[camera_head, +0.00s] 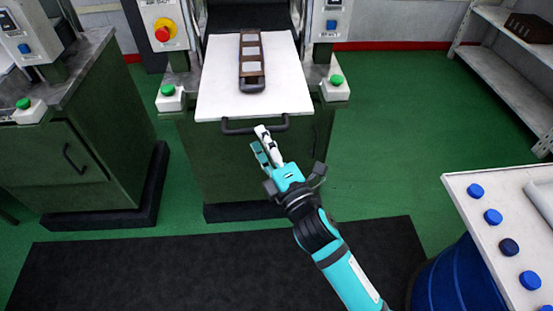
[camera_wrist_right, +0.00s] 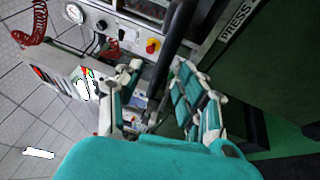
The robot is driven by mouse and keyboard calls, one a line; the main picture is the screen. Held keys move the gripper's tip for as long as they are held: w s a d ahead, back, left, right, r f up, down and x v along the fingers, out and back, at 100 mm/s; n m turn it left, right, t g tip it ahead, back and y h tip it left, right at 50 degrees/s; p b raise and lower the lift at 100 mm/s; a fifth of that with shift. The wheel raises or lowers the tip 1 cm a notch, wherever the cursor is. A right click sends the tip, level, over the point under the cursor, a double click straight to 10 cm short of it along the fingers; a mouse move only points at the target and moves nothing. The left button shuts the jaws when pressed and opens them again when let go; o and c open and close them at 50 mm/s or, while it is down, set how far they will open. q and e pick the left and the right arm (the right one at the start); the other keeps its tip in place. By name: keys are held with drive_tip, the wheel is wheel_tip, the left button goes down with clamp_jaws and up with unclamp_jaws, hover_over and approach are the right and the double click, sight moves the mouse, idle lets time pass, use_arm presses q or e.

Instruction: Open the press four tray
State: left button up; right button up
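The press four tray (camera_head: 217,91) is a white slab that juts out from the front of a dark green press, with a black bar handle (camera_head: 240,130) along its front edge. My right gripper (camera_head: 258,138), teal and white, is just in front of the handle's right half. In the right wrist view my right gripper (camera_wrist_right: 158,78) has its fingers spread, and a dark bar (camera_wrist_right: 175,45), likely the handle, runs between them. I cannot tell whether the fingers touch it. My left gripper is not in view.
A brown mould (camera_head: 251,70) lies on the tray. Green buttons (camera_head: 336,80) flank the tray. Another press cabinet (camera_head: 70,160) stands at left. A white table (camera_head: 480,240) with blue caps is at lower right, and a shelf (camera_head: 500,75) is at upper right.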

drive_tip(key=v, duration=0.8)
drive_tip(key=shift+r, duration=0.15)
drive_tip(key=s+d+f+m+g+h, duration=0.1)
drive_tip(key=d+f+m+g+h, duration=0.15)
drive_tip(key=f, duration=0.95)
drive_tip(key=s+d+f+m+g+h, duration=0.1)
drive_tip(key=s+d+f+m+g, duration=0.2)
drive_tip(key=f, duration=0.9)
drive_tip(key=d+f+m+g+h, duration=0.15)
drive_tip(key=f+m, duration=0.25)
drive_tip(key=f, duration=0.8)
drive_tip(key=s+d+f+m+g+h, duration=0.1)
drive_tip(key=s+d+f+m+g, duration=0.15)
drive_tip(key=s+f, duration=0.4)
drive_tip(key=s+d+f+m+g, duration=0.2)
drive_tip(key=s+d+f, duration=0.1)
drive_tip(key=s+f, duration=0.4)
drive_tip(key=s+d+f+m+g, duration=0.2)
drive_tip(key=s+f, duration=0.1)
drive_tip(key=s, duration=0.3)
drive_tip(key=s+d+f+m+g+h, duration=0.1)
drive_tip(key=s+d+f+m+g, duration=0.1)
drive_tip(key=s+f, duration=0.2)
drive_tip(key=s+d+f+m+g, duration=0.2)
drive_tip(key=s+f+m, duration=0.1)
drive_tip(key=s, duration=0.6)
drive_tip(key=shift+s+f+h, duration=0.3)
drive_tip(key=shift+f+h, duration=0.1)
drive_tip(key=shift+f, duration=0.05)
